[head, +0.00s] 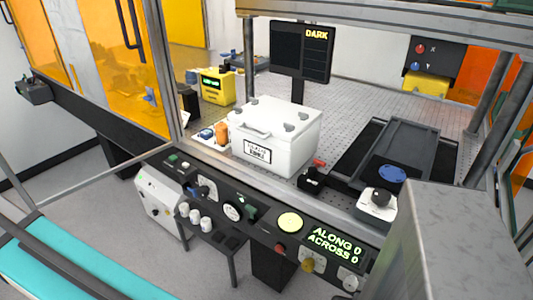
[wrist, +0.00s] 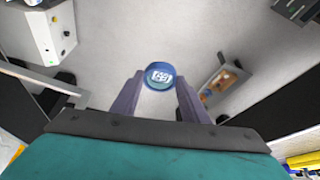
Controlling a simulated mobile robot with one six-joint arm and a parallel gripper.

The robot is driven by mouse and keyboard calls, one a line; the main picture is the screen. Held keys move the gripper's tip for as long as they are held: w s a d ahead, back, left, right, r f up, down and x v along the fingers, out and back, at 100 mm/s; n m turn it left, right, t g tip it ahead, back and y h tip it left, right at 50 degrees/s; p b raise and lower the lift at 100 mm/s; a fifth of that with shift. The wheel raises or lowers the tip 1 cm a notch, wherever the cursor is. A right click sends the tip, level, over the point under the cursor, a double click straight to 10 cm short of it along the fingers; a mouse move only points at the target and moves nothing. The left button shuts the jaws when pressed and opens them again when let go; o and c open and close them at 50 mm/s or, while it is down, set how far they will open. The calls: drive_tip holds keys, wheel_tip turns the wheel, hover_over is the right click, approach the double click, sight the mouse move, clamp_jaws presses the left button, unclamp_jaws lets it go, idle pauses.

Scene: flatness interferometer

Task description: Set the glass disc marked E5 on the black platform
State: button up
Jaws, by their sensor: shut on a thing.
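In the wrist view, my gripper (wrist: 159,82) is shut on a small round disc (wrist: 159,68) with a blue rim. The disc has a pale marking on its face, too small to read for certain. It sits between the two fingertips, with floor far below it. In the head view, the black platform (head: 408,142) lies on the perforated bench at the right. A flat blue round piece (head: 392,174) shows at its near end. My gripper and the held disc do not show in the head view.
A white lidded box (head: 275,138) stands left of the platform. A white unit with a black knob (head: 378,204) stands at the platform's near end. A control panel (head: 250,212) runs along the front edge. Metal posts and an upper beam (head: 400,22) frame the opening. A monitor (head: 302,50) reads DARK.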

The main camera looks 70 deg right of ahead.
drive_tip(key=s+d+r+m+g+h, duration=0.1)
drive_tip(key=s+d+m, duration=0.25)
drive_tip(key=d, duration=0.45)
drive_tip(key=s+d+r+m+h+p, duration=0.1)
drive_tip(key=s+d+m, duration=0.2)
drive_tip(key=s+d, duration=0.35)
drive_tip(key=s+d+m+g+h, duration=0.1)
drive_tip(key=s+d+m, duration=0.15)
drive_tip(key=d, duration=0.65)
drive_tip(key=s+d+r+m+g+h+p, duration=0.1)
drive_tip(key=s+d+r+m+g+p, duration=0.15)
drive_tip(key=s+d+m, duration=1.1)
drive_tip(key=s+d+r+m+g+y+p, duration=0.1)
drive_tip(key=s+m, duration=0.3)
drive_tip(key=s, duration=1.4)
drive_tip(key=s+d+r+m+g+y+p, duration=0.1)
drive_tip(key=s+m, duration=0.4)
drive_tip(key=s, duration=1.4)
drive_tip(key=s+d+r+m+g+y+p, duration=0.1)
drive_tip(key=s+d+r+m+g+y, duration=0.1)
drive_tip(key=s, duration=1.6)
wheel_tip(320, 180, up, 3)
drive_tip(key=m+y, duration=0.1)
drive_tip(key=m, duration=0.1)
drive_tip(key=shift+s+m, duration=0.3)
drive_tip(key=shift+m, duration=0.05)
drive_tip(key=shift+g, duration=0.25)
drive_tip(key=shift+w+d, duration=0.1)
drive_tip(key=shift+w, duration=0.1)
